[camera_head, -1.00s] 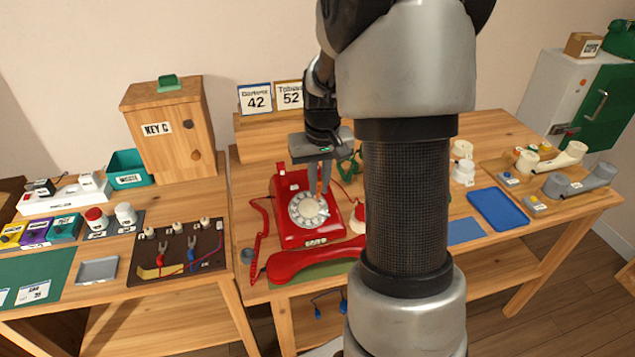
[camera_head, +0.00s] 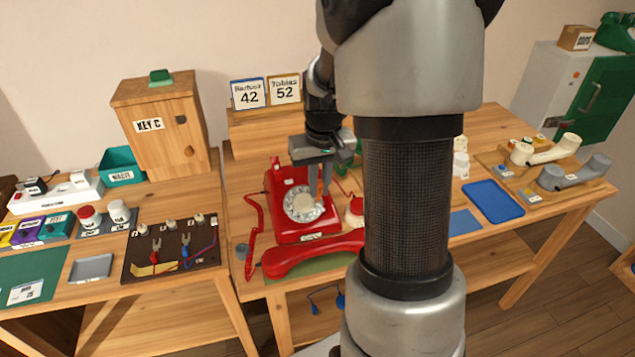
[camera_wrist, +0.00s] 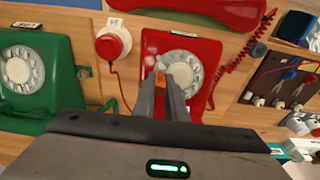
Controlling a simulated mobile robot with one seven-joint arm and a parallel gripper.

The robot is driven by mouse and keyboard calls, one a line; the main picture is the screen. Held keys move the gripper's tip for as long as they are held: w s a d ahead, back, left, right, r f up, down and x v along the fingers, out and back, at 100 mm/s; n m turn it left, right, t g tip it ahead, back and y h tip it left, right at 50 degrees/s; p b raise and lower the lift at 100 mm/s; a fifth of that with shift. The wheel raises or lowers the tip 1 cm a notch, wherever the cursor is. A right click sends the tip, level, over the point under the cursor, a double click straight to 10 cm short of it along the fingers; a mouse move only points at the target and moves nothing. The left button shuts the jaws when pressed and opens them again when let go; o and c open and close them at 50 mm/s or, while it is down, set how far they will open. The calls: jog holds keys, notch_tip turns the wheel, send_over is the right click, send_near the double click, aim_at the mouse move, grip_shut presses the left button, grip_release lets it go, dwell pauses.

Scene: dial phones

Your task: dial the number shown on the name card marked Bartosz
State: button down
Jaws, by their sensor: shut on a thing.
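The name card marked Bartosz (camera_head: 248,93) stands on the wooden riser and reads 42. The red phone (camera_head: 288,178) stands below it with a white rotary dial (camera_head: 298,206); the dial also shows in the wrist view (camera_wrist: 190,66). My gripper (camera_head: 322,196) points down at the right side of the dial in the head view. In the wrist view its narrow fingers (camera_wrist: 167,76) are close together at the dial's edge, shut on the dial. The exact finger hole is too small to tell. The red handset (camera_head: 312,254) lies off the phone, in front of it.
A Tobias card (camera_head: 284,89) reading 52 stands beside the first. A green phone (camera_wrist: 32,75) and a red-topped round object (camera_wrist: 112,40) are beside the red phone. A blue tray (camera_head: 493,200) is at right. A KEY C cabinet (camera_head: 163,140) stands at left.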

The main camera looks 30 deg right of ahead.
jog(key=shift+s, duration=0.1)
jog(key=shift+s+a+f, duration=0.15)
jog(key=shift+s+f, duration=0.1)
jog(key=shift+s, duration=0.2)
jog(key=shift+s+a+r+p, duration=0.15)
jog(key=shift+r+p, duration=0.1)
jog(key=shift+r, duration=0.2)
jog(key=shift+s+d+r+p, duration=0.1)
jog(key=shift+s+r+p, duration=0.1)
jog(key=shift+r, duration=0.3)
notch_tip(320, 180, up, 6)
jog(key=s+p, duration=0.2)
jog(key=p, duration=0.2)
jog(key=shift+s+a+p, duration=0.3)
jog(key=shift+s+p, duration=0.05)
jog(key=shift+s, duration=0.05)
dwell(1.0)
